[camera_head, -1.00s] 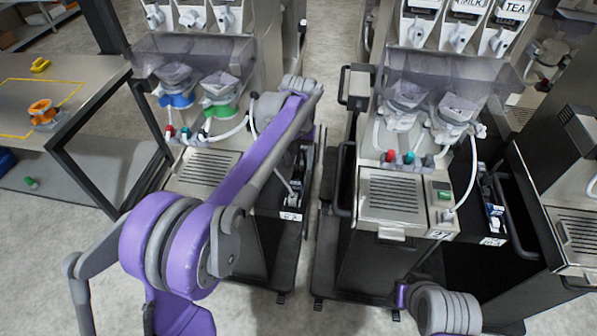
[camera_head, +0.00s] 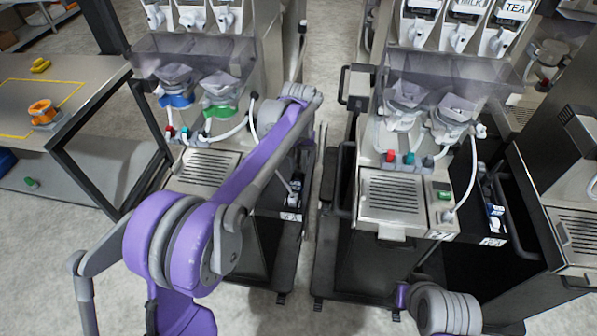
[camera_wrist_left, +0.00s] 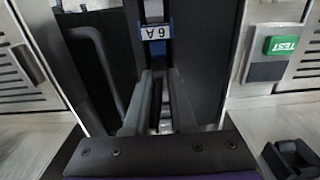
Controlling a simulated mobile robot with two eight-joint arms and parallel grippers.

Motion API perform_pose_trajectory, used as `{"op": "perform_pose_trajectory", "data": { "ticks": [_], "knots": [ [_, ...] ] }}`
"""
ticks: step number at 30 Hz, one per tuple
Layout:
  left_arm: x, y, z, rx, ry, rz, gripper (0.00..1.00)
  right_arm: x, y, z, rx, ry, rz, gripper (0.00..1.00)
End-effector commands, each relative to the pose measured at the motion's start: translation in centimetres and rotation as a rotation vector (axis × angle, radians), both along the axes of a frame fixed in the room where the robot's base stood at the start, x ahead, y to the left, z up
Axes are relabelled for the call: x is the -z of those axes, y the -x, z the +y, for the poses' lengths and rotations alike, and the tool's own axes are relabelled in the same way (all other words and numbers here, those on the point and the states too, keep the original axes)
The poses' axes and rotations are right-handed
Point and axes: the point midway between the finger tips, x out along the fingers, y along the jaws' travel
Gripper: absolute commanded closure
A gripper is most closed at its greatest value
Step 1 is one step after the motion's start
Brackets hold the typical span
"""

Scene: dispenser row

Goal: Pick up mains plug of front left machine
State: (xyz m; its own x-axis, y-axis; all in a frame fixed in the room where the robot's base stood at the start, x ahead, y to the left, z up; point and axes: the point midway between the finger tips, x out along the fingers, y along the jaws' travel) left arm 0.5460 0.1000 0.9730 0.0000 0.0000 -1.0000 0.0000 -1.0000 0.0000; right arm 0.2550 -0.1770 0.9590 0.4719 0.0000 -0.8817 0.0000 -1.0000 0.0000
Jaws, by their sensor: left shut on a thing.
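The front left machine (camera_head: 205,168) stands left of centre in the head view, with my left arm across its right side. Low on that side is a dark socket area with a white label (camera_head: 291,217); the label reads "6 A" in the wrist view (camera_wrist_left: 155,32). My left gripper (camera_wrist_left: 163,110) has its two fingers close together below this label, shut on a small pale thing (camera_wrist_left: 165,124), apparently the mains plug, mostly hidden between them. My right gripper is out of view.
A second machine (camera_head: 394,192) stands to the right across a narrow gap, with its own socket (camera_head: 492,222) on its right side. A metal table (camera_head: 95,85) with an orange part (camera_head: 42,111) is at the left. A green TEST button (camera_wrist_left: 282,46) shows in the wrist view.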

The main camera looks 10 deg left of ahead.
Motion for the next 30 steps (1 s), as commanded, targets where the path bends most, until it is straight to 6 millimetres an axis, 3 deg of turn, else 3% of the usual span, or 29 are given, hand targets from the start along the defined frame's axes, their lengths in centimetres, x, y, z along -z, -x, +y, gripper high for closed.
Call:
{"op": "perform_pose_trajectory", "data": {
  "ticks": [8,21,30],
  "knots": [
    [-0.9,0.0,0.0,0.000,0.000,-0.001,1.00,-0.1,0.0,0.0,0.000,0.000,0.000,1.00],
    [-8.9,0.0,0.0,0.000,0.000,-0.001,1.00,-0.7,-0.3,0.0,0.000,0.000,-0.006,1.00],
    [-10.1,0.0,0.0,0.000,0.000,0.000,1.00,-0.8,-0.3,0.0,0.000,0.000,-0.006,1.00]
  ]
}}
